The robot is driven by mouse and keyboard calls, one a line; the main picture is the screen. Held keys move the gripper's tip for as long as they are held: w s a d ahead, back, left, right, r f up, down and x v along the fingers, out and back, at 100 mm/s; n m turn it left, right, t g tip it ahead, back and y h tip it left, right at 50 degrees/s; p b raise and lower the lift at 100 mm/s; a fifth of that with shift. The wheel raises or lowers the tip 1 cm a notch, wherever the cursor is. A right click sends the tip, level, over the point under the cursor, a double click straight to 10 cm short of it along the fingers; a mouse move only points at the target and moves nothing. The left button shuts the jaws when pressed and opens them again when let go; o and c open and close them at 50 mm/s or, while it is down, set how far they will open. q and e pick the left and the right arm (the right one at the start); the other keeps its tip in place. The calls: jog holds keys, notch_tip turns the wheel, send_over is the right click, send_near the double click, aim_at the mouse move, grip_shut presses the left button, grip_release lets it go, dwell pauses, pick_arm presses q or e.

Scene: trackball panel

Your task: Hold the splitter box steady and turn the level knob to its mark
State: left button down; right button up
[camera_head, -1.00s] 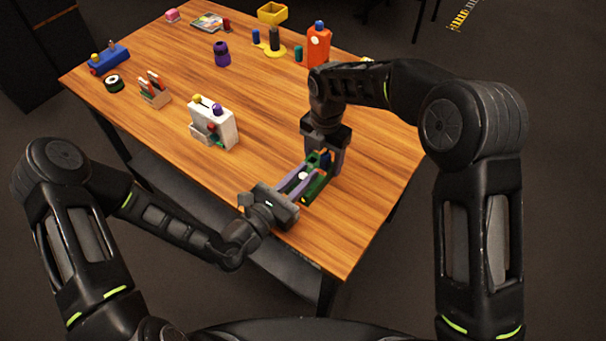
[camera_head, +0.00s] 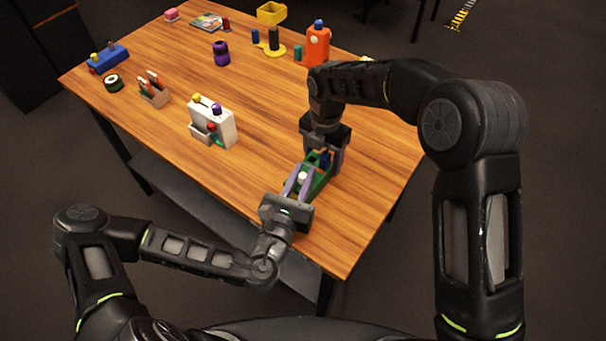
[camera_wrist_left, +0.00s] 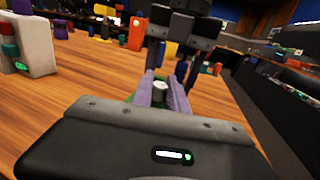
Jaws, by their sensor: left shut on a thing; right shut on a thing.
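The green splitter box (camera_head: 320,181) lies near the table's front right edge, partly hidden by both grippers. My right gripper (camera_head: 324,160) comes down over its far end and is shut on the box, beside a dark blue part (camera_head: 325,158). My left gripper (camera_head: 301,180) reaches in from the front edge, its purple fingers on either side of a pale round knob (camera_head: 302,177), shut on it. The left wrist view shows the knob's pale top (camera_wrist_left: 160,87) between the fingers. I cannot make out the knob's mark.
On the wooden table (camera_head: 250,180), a white box with knobs (camera_head: 215,124) stands to the left. The table's front left is clear.

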pick_arm(q)
jog(key=shift+d, duration=0.1)
jog(key=c, duration=1.3)
grip_release()
